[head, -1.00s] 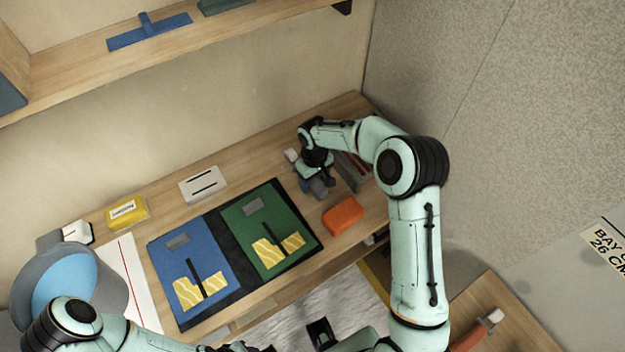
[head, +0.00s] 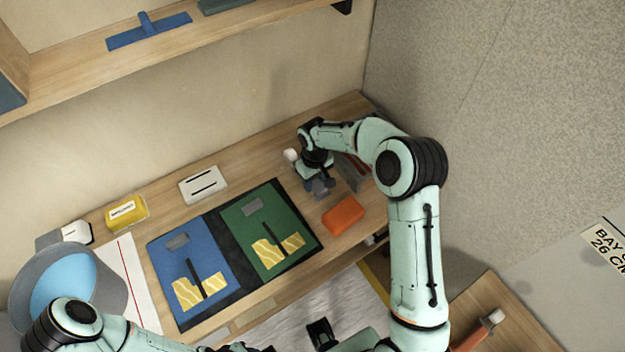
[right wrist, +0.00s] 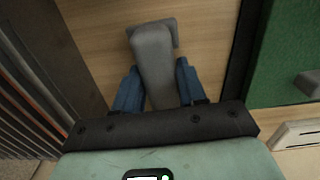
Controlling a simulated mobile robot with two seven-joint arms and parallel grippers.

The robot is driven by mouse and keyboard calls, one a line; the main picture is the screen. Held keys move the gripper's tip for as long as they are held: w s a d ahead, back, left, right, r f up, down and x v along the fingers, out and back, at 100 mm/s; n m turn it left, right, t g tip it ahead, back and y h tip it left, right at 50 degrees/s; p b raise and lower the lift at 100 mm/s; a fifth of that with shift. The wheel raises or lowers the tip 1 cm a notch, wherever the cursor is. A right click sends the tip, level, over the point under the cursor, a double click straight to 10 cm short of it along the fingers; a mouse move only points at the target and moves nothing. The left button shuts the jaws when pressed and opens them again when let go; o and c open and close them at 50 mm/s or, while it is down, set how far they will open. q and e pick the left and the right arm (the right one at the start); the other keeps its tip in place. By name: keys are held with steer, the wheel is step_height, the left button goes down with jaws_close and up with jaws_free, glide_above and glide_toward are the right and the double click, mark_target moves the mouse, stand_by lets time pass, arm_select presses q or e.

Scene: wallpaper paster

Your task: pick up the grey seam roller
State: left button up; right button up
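The grey seam roller (right wrist: 153,60) shows in the right wrist view, its long grey body running between my blue fingers and a wider grey end beyond them. In the head view it shows only as a small grey shape (head: 320,189) under my right gripper (head: 318,180), partly hidden by it. My right gripper (right wrist: 158,88) points down at the wooden bench, its two fingers close against both sides of the roller. Whether the roller is clear of the bench is hard to tell. My left gripper is barely visible at the bottom edge of the head view.
A slatted holder (right wrist: 35,80) stands close beside the gripper. An orange block (head: 343,215), a green and blue mat (head: 230,285), a white slotted block (head: 203,185), a yellow box (head: 127,212) and a grey bucket (head: 110,275) occupy the bench. A shelf (head: 75,80) overhangs the back left.

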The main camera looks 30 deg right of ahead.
steer(key=shift+r, duration=0.1)
steer(key=shift+r, duration=0.45)
arm_select(q)
steer(key=shift+w+r+p, duration=0.35)
steer(key=shift+r+p, duration=0.2)
steer(key=shift+r, duration=0.1)
steer(key=shift+w+r+p, duration=0.3)
steer(key=shift+r+p, duration=0.25)
steer(key=shift+r, duration=0.05)
arm_select(e)
step_height(320, 180, up, 20)
steer(key=shift+f, duration=0.25)
